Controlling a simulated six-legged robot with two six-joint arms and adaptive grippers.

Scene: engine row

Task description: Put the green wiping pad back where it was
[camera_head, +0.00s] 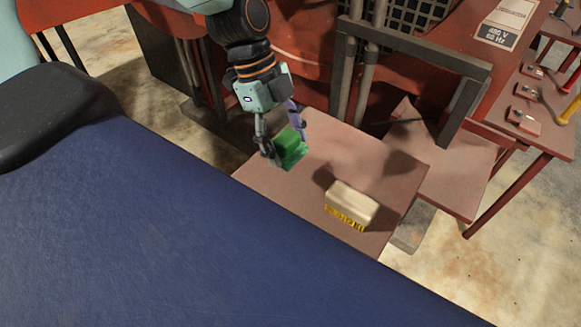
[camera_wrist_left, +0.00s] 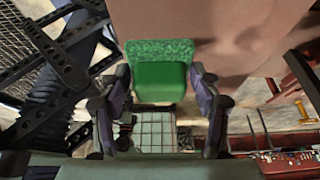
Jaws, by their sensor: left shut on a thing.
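The green wiping pad (camera_head: 289,145) is between the fingers of my left gripper (camera_head: 284,141), over the left part of a small brown table (camera_head: 375,160). In the left wrist view the pad (camera_wrist_left: 160,80) sits between both fingers of the left gripper (camera_wrist_left: 160,100), with a rough, lighter green strip along its far edge. The gripper is shut on the pad. I cannot tell whether the pad's underside touches the tabletop. My right gripper is not in view.
Dark metal framing (camera_head: 410,48) stands behind the table. A red bench with small fittings (camera_head: 525,120) is at the right.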

